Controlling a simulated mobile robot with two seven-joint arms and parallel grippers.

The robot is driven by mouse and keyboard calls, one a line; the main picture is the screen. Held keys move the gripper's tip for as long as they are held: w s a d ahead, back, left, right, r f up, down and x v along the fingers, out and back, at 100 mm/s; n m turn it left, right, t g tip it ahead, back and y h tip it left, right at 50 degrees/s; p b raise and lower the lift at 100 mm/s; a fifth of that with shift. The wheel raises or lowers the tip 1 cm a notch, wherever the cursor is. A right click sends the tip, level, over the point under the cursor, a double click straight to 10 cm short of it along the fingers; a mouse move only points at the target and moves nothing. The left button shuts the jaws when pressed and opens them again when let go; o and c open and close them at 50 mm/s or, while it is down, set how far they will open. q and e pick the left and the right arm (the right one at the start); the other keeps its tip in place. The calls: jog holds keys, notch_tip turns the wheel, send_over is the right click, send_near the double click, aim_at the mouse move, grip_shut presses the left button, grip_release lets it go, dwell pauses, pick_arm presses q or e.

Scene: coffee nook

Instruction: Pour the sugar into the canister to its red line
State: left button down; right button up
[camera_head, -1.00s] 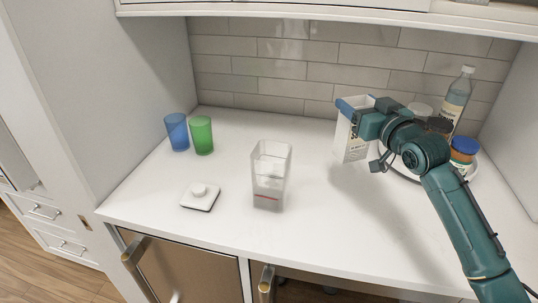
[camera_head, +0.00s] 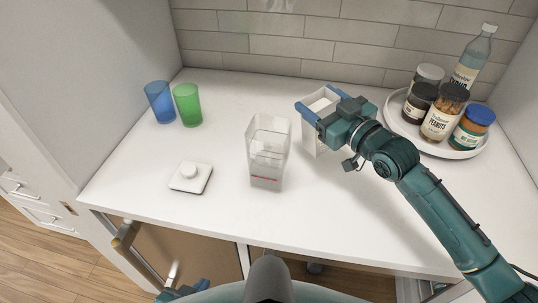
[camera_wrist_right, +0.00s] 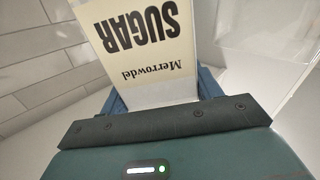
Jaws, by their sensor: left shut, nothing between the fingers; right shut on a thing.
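The clear canister (camera_head: 268,150) stands upright and open in the middle of the counter, with a red line low on its front wall. Clear wall reflections make its contents hard to tell. My right gripper (camera_head: 320,104) is shut on the white sugar carton (camera_head: 313,137), which is upright just right of the canister and apart from it. In the right wrist view the carton's label (camera_wrist_right: 143,45) reads SUGAR upside down, between the blue fingers. Whether the carton's base touches the counter is unclear. My left gripper (camera_head: 180,291) is shut and empty at the bottom edge, low in front of the cabinet.
A white lid with a knob (camera_head: 190,178) lies left of the canister. A blue cup (camera_head: 159,103) and a green cup (camera_head: 187,105) stand at the back left. A round tray (camera_head: 400,128) with several jars and a bottle (camera_head: 471,57) is at the right.

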jog(key=shift+w+a+r+n, duration=0.4)
jog(key=shift+w+a+r, duration=0.25)
jog(key=shift+a, duration=0.25)
pick_arm(q)
jog(key=shift+w+r+b, duration=0.1)
jog(key=shift+w+b, duration=0.15)
jog(key=shift+b, duration=0.15)
pick_arm(e)
jog(key=a+r+n, duration=0.2)
jog(key=a, duration=0.1)
jog(key=a+r+n, duration=0.1)
jog(key=n, duration=0.1)
jog(key=shift+w+a+r, duration=0.2)
jog(key=shift+a+r, duration=0.05)
jog(key=shift+a, duration=0.1)
dwell(0.3)
pick_arm(q)
jog(key=shift+r, duration=0.1)
pick_arm(e)
jog(key=shift+s, duration=0.15)
